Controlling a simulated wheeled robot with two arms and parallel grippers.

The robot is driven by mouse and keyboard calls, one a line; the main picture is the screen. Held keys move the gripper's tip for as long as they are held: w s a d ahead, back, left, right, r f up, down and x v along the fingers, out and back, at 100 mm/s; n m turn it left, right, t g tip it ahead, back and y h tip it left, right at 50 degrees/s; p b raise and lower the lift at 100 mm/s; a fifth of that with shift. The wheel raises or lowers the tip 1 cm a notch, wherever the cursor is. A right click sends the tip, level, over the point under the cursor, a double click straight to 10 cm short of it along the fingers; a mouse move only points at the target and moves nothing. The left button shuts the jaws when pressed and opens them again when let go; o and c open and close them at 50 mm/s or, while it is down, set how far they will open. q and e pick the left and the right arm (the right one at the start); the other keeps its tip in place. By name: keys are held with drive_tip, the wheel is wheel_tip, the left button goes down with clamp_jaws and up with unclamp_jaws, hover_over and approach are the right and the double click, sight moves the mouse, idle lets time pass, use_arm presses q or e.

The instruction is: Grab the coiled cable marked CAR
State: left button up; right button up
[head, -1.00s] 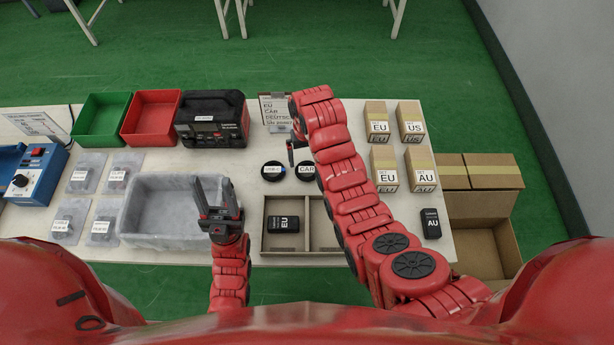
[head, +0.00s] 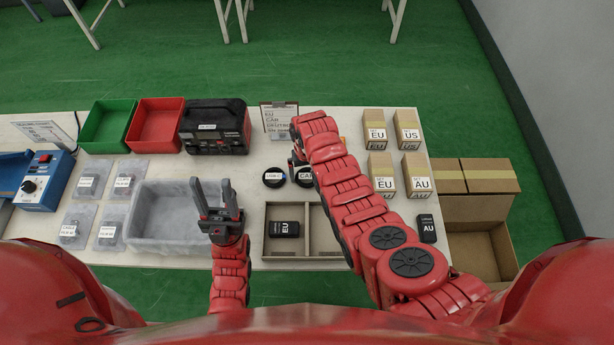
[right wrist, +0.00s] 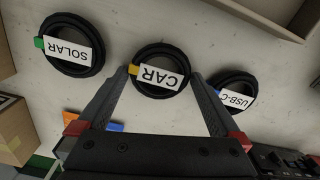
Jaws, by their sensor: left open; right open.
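The coiled black cable marked CAR (right wrist: 160,71) lies on the table, with a white label and a yellow tab. In the head view the CAR cable (head: 304,177) is partly hidden by my right arm. My right gripper (right wrist: 165,88) is open above it, and in the right wrist view the coil shows between and just beyond the fingertips. I cannot tell how high the fingers are. My left gripper (head: 214,190) is open and empty over the right part of the grey bin.
A USB-C coil (right wrist: 236,92) and a SOLAR coil (right wrist: 70,45) lie on either side. A divided tray (head: 285,259) holds a black EU block (head: 286,229). Boxes (head: 381,172) stand right of my arm. A black power unit (head: 215,126) stands at the back.

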drive_tip(key=shift+c, duration=0.2)
drive_tip(key=c, duration=1)
drive_tip(key=shift+r, duration=0.15)
